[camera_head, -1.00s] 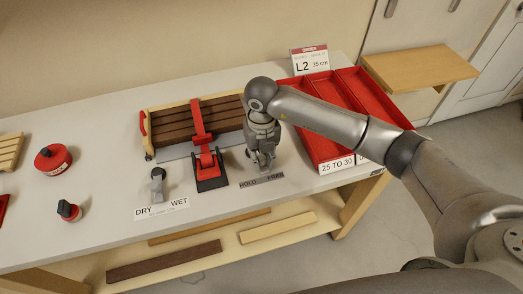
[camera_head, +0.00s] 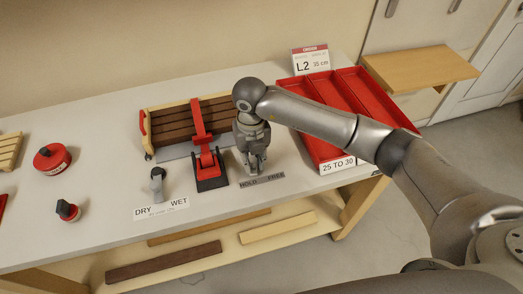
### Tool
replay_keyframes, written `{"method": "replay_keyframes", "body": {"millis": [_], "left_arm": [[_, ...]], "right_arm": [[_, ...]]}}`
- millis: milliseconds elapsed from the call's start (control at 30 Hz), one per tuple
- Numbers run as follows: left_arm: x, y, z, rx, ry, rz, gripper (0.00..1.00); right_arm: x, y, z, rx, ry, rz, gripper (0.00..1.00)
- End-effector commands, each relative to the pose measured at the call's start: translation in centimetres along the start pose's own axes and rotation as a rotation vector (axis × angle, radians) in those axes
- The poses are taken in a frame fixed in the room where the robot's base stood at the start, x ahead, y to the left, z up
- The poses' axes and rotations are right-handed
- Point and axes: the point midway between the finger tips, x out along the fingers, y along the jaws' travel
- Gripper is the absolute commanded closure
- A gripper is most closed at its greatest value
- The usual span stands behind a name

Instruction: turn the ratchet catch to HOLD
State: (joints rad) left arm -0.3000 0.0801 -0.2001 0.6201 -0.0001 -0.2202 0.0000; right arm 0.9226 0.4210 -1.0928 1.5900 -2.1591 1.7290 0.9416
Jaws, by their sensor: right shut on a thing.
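The HOLD / FREE label (camera_head: 262,180) lies at the front edge of the bench, right of the red clamp. My right gripper (camera_head: 253,167) points down just behind this label, nearer its HOLD end. It is shut on the ratchet catch, which is mostly hidden by the fingers, so its exact angle cannot be told. My left gripper is not in view.
A red lever clamp (camera_head: 208,165) stands left of my right gripper, in front of dark slats (camera_head: 180,125). A DRY / WET switch (camera_head: 157,184) is farther left. Red trays (camera_head: 318,148) stand to the right. Two red-topped items (camera_head: 52,159) sit at far left.

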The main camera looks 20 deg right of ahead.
Motion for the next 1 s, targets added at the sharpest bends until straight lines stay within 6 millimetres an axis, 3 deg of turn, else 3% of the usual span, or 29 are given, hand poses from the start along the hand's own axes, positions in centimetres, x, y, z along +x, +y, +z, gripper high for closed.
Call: {"method": "replay_keyframes", "body": {"millis": [600,1000], "left_arm": [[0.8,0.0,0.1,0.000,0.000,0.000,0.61],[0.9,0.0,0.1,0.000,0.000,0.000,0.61]], "right_arm": [[0.0,1.6,0.8,0.001,-0.002,0.000,0.86],[0.1,1.6,0.8,0.002,-0.001,-0.002,0.86]]}}
